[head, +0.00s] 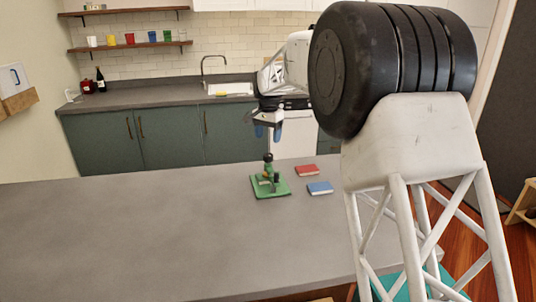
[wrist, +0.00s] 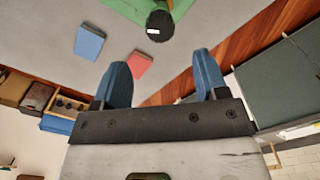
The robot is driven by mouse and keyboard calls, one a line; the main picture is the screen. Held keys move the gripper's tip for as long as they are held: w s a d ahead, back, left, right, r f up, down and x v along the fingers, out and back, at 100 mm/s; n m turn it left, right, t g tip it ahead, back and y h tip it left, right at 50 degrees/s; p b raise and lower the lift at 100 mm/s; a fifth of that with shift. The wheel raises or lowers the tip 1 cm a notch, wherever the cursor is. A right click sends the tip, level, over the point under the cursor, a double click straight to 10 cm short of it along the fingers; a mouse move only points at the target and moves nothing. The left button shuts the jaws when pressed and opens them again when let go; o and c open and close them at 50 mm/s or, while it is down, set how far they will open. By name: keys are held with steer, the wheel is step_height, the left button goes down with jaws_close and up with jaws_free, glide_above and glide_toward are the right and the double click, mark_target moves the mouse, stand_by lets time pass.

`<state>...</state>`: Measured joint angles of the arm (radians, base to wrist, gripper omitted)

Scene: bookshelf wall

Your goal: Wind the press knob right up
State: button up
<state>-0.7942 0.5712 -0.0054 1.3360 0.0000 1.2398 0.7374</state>
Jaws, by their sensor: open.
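The press (head: 269,181) is a small green device on a green square base, standing on the grey counter. Its dark round knob (head: 268,157) is at the top. In the wrist view the knob (wrist: 160,25) shows as a black disc with a small white mark, over the green base (wrist: 125,8) at the top edge. My gripper (head: 265,133) is in the air above the press, with blue fingers. In the wrist view the gripper (wrist: 163,78) is open and empty, its fingers apart, and the knob lies beyond the fingertips, not between them.
A red book (head: 307,170) and a blue book (head: 320,188) lie on the grey counter (head: 130,230) right of the press. The counter left of the press is clear. Behind are green cabinets (head: 170,135), a sink (head: 230,89) and shelves with cups.

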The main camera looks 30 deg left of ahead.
mark_target(268, 155)
steer(key=shift+f, duration=3.8)
steer(key=c, duration=0.9)
